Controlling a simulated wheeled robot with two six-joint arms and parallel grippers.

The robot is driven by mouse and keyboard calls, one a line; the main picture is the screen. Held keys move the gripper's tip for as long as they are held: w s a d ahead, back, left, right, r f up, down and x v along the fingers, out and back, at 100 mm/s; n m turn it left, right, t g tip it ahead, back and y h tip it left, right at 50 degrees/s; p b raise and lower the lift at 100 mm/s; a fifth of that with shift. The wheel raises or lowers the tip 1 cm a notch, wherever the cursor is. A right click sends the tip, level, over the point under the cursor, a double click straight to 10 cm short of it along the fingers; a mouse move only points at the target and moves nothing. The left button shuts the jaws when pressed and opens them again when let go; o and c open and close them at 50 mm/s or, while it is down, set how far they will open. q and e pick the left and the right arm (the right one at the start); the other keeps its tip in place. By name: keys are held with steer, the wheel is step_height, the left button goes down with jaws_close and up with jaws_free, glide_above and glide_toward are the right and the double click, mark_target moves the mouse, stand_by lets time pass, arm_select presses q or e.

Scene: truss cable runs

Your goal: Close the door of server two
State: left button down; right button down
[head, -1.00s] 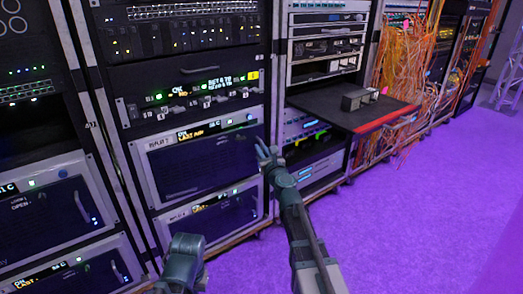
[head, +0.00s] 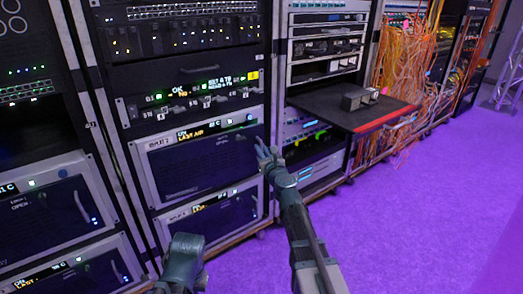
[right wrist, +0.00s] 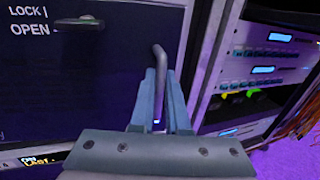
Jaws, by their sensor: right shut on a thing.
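The server door (head: 190,165) in the middle rack is a dark panel in a silver frame, below a lit display strip. It looks flush or nearly flush with the rack; any small gap cannot be judged. My right gripper (head: 263,152) is at its right edge. In the right wrist view, the fingers (right wrist: 160,100) are shut around the door's grey vertical bar handle (right wrist: 160,62). A dark latch knob (right wrist: 84,23) lies sideways beside the LOCK and OPEN labels on the dark panel (right wrist: 90,85). My left gripper's fingers do not show.
Another silver-framed server (head: 215,213) sits directly below, and similar ones stand in the left rack (head: 45,217). A black pull-out shelf with a red edge (head: 385,119) juts out at right. Orange cables (head: 395,55) hang beyond it. The purple floor (head: 400,220) is clear.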

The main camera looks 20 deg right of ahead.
steer(key=w, duration=0.2)
steer(key=w+a, duration=0.1)
steer(key=w, duration=0.1)
steer(key=shift+w, duration=0.25)
steer(key=c, duration=1.2)
jaws_free()
steer(key=shift+w, duration=0.1)
glide_toward(255, 143)
steer(key=s, duration=0.2)
steer(key=s+d+f, duration=0.1)
